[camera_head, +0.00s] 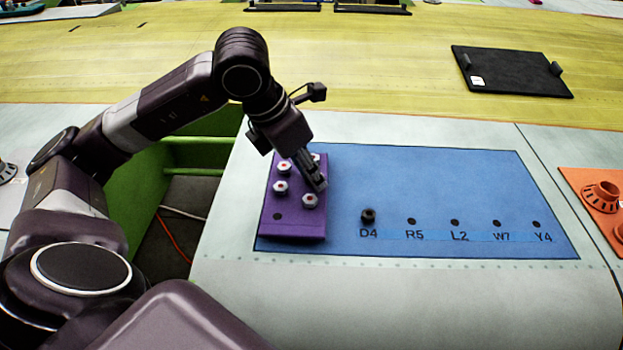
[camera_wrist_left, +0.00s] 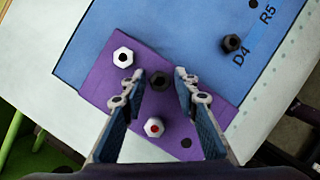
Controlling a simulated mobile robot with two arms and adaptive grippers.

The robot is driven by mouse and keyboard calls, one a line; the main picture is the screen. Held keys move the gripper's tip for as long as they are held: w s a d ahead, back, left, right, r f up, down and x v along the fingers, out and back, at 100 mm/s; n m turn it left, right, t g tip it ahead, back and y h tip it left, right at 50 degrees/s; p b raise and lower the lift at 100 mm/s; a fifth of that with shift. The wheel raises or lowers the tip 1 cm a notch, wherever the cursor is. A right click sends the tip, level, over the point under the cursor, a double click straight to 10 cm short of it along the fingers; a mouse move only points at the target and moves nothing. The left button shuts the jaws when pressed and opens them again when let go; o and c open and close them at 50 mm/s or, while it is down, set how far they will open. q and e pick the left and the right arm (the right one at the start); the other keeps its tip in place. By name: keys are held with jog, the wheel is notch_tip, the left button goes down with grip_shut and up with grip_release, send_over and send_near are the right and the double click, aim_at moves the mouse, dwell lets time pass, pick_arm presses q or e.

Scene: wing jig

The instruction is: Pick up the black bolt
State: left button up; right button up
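A black hexagonal bolt (camera_wrist_left: 160,81) stands on the purple plate (camera_wrist_left: 95,95), between the fingers of my left gripper (camera_wrist_left: 160,75) in the left wrist view. The fingers are apart on either side of it, and I cannot tell whether they touch it. In the head view my left gripper (camera_head: 318,186) is over the purple plate (camera_head: 296,228) and hides this bolt. A second black bolt (camera_head: 368,215) stands on the blue mat at D4. It also shows in the left wrist view (camera_wrist_left: 231,43). My right gripper is not in view.
The blue mat (camera_head: 440,180) has empty marked holes right of D4. An orange fixture (camera_head: 600,195) is at the right. A black tray (camera_head: 515,75) lies behind.

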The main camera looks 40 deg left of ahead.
pick_arm(q)
grip_shut()
jog(key=shift+r, duration=0.15)
jog(key=shift+r, duration=0.6)
notch_tip(320, 180, up, 18)
jog(key=p, duration=0.2)
jog(key=shift+r, duration=0.25)
